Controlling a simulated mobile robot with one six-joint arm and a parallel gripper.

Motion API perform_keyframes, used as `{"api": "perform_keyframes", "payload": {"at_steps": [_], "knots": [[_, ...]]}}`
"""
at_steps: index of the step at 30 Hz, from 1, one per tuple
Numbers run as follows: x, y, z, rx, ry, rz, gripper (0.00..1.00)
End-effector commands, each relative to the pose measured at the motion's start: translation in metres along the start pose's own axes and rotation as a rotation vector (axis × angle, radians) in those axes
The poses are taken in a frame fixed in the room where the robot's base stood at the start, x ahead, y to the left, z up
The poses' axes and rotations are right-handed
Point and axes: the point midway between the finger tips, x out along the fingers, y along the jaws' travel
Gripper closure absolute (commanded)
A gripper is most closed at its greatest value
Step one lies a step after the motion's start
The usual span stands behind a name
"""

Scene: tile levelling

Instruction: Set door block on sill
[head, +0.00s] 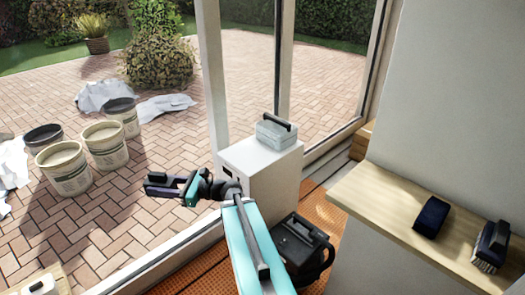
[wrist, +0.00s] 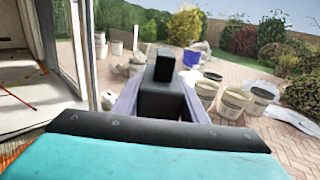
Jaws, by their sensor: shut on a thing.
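My gripper (head: 160,187) is stretched out to the left in the head view, held in the air and seen against the brick paving past the doorway. It is shut on a dark block, the door block (wrist: 162,97), which sits between the two purple fingers in the wrist view. A smaller dark piece stands up at the block's far end. In the head view the block (head: 157,177) shows only small at the gripper's tip. The pale door sill (head: 150,262) runs diagonally below the arm. The block is apart from it; its exact height above the sill cannot be told.
A white cabinet (head: 262,172) carrying a grey case (head: 275,132) stands right of my arm. A black machine (head: 300,245) sits on the orange floor. A wooden counter (head: 400,225) holds a dark pad and a brush. Several buckets (head: 62,168) stand on the paving.

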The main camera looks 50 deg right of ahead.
Motion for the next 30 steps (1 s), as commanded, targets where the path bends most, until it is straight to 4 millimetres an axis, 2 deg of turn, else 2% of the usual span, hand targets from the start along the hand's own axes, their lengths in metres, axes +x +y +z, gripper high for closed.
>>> {"api": "perform_keyframes", "payload": {"at_steps": [3, 9, 18, 24, 30], "knots": [[-0.03, -0.036, -0.004, 0.0, -0.001, -0.106, 1.0], [-0.085, -0.09, -0.007, 0.0, -0.001, -0.28, 1.0], [-0.177, -0.16, -0.013, 0.004, -0.003, -0.526, 1.0], [-0.223, -0.186, -0.015, 0.006, -0.006, -0.636, 1.0], [-0.238, -0.194, -0.014, 0.006, -0.007, -0.672, 1.0]]}}
